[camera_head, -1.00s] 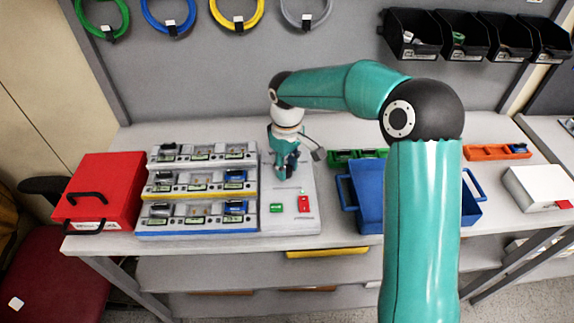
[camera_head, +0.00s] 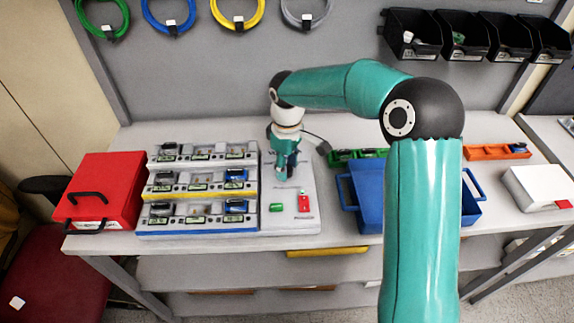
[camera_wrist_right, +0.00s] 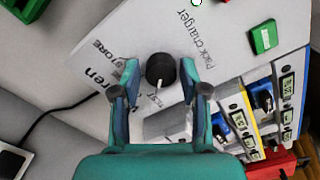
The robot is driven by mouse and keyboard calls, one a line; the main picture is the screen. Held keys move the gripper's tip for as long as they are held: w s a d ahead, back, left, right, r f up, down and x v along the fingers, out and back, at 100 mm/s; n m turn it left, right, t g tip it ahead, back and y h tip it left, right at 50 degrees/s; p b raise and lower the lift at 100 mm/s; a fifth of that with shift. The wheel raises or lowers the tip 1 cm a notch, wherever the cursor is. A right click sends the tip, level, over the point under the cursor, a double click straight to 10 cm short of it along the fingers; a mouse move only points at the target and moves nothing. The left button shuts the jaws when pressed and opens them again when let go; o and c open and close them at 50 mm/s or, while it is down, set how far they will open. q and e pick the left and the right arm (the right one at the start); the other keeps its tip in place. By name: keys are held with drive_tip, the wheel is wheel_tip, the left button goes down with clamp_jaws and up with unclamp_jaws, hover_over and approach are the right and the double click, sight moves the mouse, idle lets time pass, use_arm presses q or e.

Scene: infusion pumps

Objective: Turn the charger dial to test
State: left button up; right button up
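The pack charger (camera_head: 300,222) is a light panel at the right end of the pump rack. Its black dial (camera_wrist_right: 160,69) shows in the right wrist view, with a white pointer line directed toward my gripper's palm. Printed letters that look like the end of "TEST" lie just beyond the pointer, partly hidden. "STORE" lettering lies to the dial's left. My right gripper (camera_wrist_right: 158,72) is open, one finger on each side of the dial, with a visible gap on both sides. In the head view my right gripper (camera_head: 285,172) hides the dial. My left gripper is out of view.
The rack of pumps (camera_head: 198,235) stands left of the charger, and a red case (camera_head: 107,180) is beyond it. A blue bin (camera_head: 362,205) stands to the right. A green piece (camera_head: 276,207) and a red piece (camera_head: 304,202) are on the charger's front part.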

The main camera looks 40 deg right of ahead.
sight(288, 168)
drive_tip(key=shift+o, duration=0.6)
wheel_tip(288, 168, up, 12)
drive_tip(key=shift+s+f, duration=0.1)
drive_tip(key=shift+f, duration=0.05)
idle(0.6)
